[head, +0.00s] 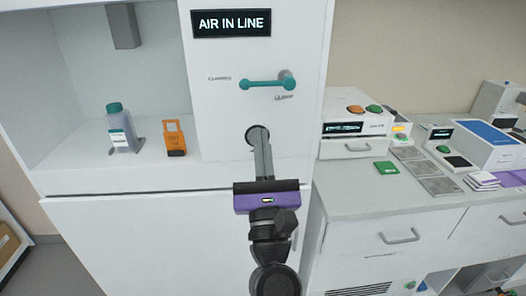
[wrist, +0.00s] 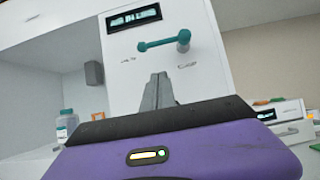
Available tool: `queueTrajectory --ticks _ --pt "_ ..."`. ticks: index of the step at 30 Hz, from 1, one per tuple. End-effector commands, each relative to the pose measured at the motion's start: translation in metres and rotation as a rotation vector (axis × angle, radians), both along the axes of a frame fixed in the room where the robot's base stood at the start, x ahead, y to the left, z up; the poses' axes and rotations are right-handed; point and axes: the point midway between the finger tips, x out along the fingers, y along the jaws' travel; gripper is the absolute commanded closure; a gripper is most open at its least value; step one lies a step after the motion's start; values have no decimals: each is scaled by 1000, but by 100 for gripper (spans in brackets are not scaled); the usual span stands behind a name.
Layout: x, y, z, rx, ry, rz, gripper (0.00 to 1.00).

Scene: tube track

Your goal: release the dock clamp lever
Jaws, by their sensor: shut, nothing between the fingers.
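The teal lever (head: 266,84) is on the white panel, lying nearly level. Its round pivot is at the right and its knob end points left, toward a small label that is too blurred to read surely. A second small label sits below the pivot. The lever also shows in the wrist view (wrist: 163,43), above the fingers. My gripper (head: 259,133) is shut and empty, below the lever and apart from it in the picture.
A display (head: 231,23) above the lever reads "AIR IN LINE". A teal-capped bottle (head: 120,132) and an orange item (head: 175,139) stand in the bay at left. The counter (head: 353,192) at right holds several devices, a green block (head: 386,168) and grey plates.

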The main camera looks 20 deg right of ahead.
Motion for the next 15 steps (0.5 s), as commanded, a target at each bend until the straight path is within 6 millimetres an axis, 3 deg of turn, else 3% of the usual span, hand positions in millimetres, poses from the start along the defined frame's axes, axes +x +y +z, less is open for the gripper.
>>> queueTrajectory --ticks 6,15 --pt "34 -12 28 1 -1 -2 100" --pt "38 -13 59 0 0 0 100"
